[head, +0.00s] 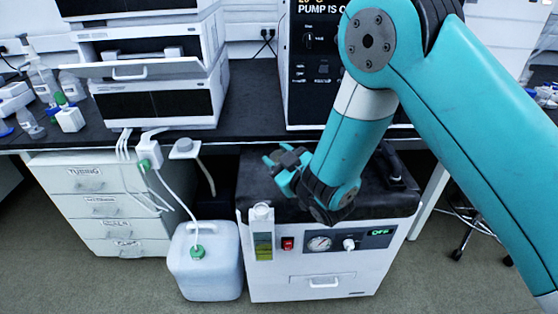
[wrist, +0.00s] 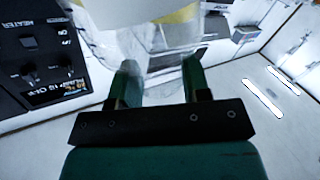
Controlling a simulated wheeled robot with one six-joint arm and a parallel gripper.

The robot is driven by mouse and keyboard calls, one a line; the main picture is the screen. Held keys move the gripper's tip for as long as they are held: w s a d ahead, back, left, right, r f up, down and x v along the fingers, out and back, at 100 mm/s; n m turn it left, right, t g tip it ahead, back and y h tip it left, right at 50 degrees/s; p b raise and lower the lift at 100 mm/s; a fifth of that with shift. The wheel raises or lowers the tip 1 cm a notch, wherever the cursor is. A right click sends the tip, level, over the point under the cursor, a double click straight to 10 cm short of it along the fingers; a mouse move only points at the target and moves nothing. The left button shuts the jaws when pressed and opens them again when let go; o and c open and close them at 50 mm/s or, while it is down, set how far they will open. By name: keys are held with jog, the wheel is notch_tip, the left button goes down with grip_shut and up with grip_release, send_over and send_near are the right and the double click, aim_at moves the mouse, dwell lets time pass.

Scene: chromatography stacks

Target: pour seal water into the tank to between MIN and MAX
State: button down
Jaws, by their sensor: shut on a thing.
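The tank is the narrow upright part (head: 263,240) with a yellow-green window and a white top, at the front left of the white pump cabinet (head: 330,280). Its MIN and MAX marks and exact water level are too small to read. My gripper (head: 277,166) is above and slightly right of the tank, over the cabinet's black top. In the wrist view my gripper (wrist: 160,76) is shut on a clear vessel (wrist: 158,52), with a white and yellow area above it. The vessel is hard to make out in the head view; its contents and tilt cannot be told.
A pale jug (head: 205,270) with a green cap and tube stands on the floor left of the cabinet. White instrument stacks (head: 150,60) and a black panel unit (head: 305,65) stand on the dark bench. Drawers (head: 95,205) are below left. Small bottles sit far left.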

jog(key=shift+s+a+f+n+b, duration=0.1)
jog(key=shift+s+a+n+b, duration=0.2)
jog(key=shift+b, duration=1.7)
jog(key=shift+a+f+n+b, duration=0.1)
jog(key=shift+n+b, duration=0.2)
jog(key=shift+b, duration=0.4)
jog(key=shift+a+f+b, duration=0.1)
jog(key=shift+f+b, duration=0.05)
jog(key=shift+b, duration=0.5)
jog(key=shift+n, duration=0.4)
jog(key=shift+a+f+n+b, duration=0.1)
jog(key=shift+f+n+b, duration=0.15)
jog(key=shift+b, duration=0.35)
jog(key=shift+n, duration=0.25)
